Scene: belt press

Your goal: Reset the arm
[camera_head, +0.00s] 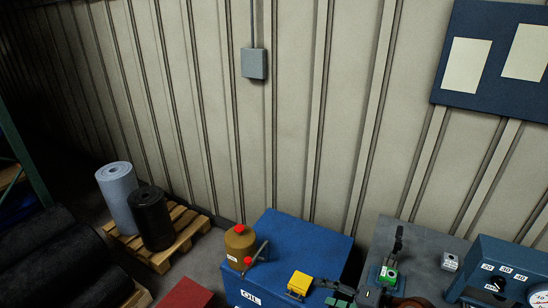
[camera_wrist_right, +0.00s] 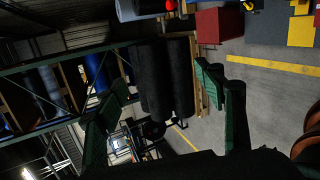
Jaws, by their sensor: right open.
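My right gripper (camera_head: 338,294) shows at the bottom edge of the head view, in front of the blue cabinet and near the grey bench. Only its dark green fingers show there. In the right wrist view my right gripper (camera_wrist_right: 160,80) has its two green fingers wide apart, with nothing between them. Behind the fingers are dark rolls and floor at a distance. My left gripper and arm are not in the head view.
A blue cabinet (camera_head: 310,238) bears a brown jug (camera_head: 240,243) with red caps and a yellow block (camera_head: 300,282). A grey bench (camera_head: 425,250) and a blue control box (camera_head: 515,270) stand right. Rolls on a pallet (camera_head: 160,262) are left. Open floor (camera_wrist_right: 265,100) shows in the wrist view.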

